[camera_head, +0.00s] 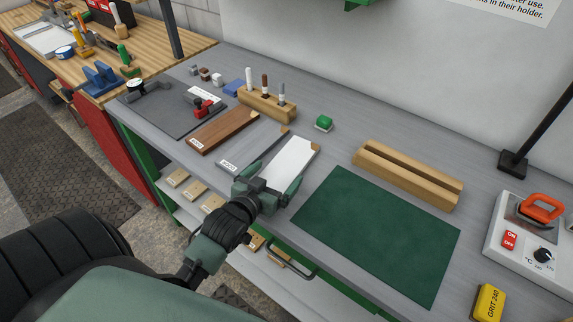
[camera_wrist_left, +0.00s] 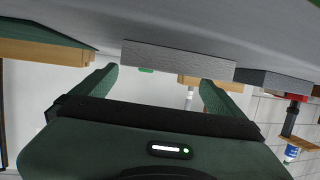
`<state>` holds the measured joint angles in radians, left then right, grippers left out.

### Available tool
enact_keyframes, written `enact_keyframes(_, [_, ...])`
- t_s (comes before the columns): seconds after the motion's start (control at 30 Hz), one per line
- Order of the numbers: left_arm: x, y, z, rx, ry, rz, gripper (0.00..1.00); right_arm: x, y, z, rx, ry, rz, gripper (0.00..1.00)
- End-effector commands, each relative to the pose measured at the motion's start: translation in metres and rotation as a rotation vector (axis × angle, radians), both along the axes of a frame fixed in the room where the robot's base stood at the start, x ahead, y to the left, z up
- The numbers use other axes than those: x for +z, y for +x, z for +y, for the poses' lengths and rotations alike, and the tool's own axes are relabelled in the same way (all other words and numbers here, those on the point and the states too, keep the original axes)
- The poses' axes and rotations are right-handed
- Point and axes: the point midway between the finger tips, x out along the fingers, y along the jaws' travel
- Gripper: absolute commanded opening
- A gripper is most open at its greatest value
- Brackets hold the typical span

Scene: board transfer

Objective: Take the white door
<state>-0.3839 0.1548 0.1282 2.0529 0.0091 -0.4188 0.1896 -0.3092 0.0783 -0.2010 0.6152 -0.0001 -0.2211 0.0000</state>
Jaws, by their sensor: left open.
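The white door (camera_head: 290,158) is a flat white board with a small wooden-coloured corner, lying on the grey bench between the grey board and the green mat. Its near end is partly hidden by my left gripper (camera_head: 272,181). That gripper is open, with its two fingers spread on either side of the door's near end. In the left wrist view, the door's edge (camera_wrist_left: 178,58) shows as a pale strip ahead of and between the open fingers (camera_wrist_left: 158,88), with nothing clearly gripped. I cannot tell whether the fingers touch it. My right gripper is not in view.
A grey board (camera_head: 253,148) and a brown board (camera_head: 222,128) lie left of the door. A green mat (camera_head: 380,235) and slotted wooden block (camera_head: 408,172) are on the right.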

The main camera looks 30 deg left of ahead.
Motion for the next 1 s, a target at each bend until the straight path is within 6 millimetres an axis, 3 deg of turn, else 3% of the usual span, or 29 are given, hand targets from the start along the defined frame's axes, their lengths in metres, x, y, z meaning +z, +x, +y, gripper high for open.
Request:
enact_keyframes(0.2, [-0.008, 0.030, 0.003, -0.001, 0.000, -0.001, 1.00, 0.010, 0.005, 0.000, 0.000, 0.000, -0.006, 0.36])
enact_keyframes(0.5, [-0.012, 0.036, 0.003, -0.001, 0.000, 0.001, 1.00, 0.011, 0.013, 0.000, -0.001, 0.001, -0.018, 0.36])
enact_keyframes(0.53, [-0.012, 0.036, 0.003, -0.001, 0.000, 0.000, 0.97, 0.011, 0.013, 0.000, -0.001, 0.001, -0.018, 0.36])
enact_keyframes(0.77, [-0.012, 0.036, 0.003, -0.001, -0.001, 0.001, 0.33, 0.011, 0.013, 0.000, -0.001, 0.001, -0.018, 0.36])
enact_keyframes(1.0, [-0.011, 0.036, 0.003, -0.001, -0.001, -0.002, 0.28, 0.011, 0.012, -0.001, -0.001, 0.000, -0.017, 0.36])
